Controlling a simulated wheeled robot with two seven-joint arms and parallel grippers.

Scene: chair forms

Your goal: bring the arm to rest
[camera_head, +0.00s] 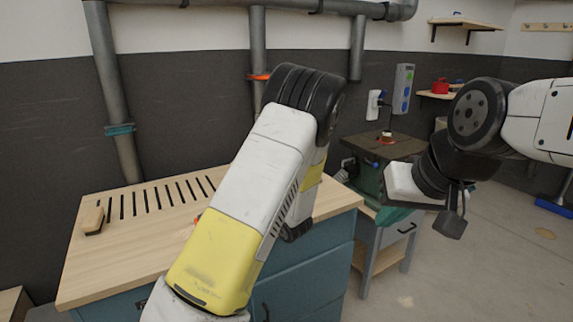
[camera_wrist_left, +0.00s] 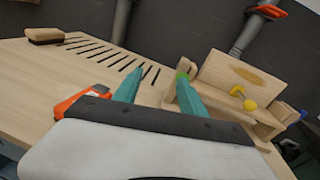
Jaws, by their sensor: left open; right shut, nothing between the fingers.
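My left arm (camera_head: 243,200) crosses the middle of the head view over the workbench, and its gripper is hidden there. In the left wrist view my left gripper (camera_wrist_left: 160,88) shows two teal fingers, spread apart with nothing between them, above the workbench (camera_wrist_left: 40,95). My right arm (camera_head: 535,118) is raised at the right of the head view. My right gripper (camera_head: 452,222) points down at its end, its fingers together and holding nothing, in the air over the floor.
A wooden form (camera_wrist_left: 235,80) with a yellow knob (camera_wrist_left: 249,105) stands right of the left fingers. A red-orange item (camera_wrist_left: 75,103) lies left of them. A brush (camera_head: 93,220) is by the bench slots. A green machine (camera_head: 385,150) stands behind; open floor (camera_head: 480,270) is at right.

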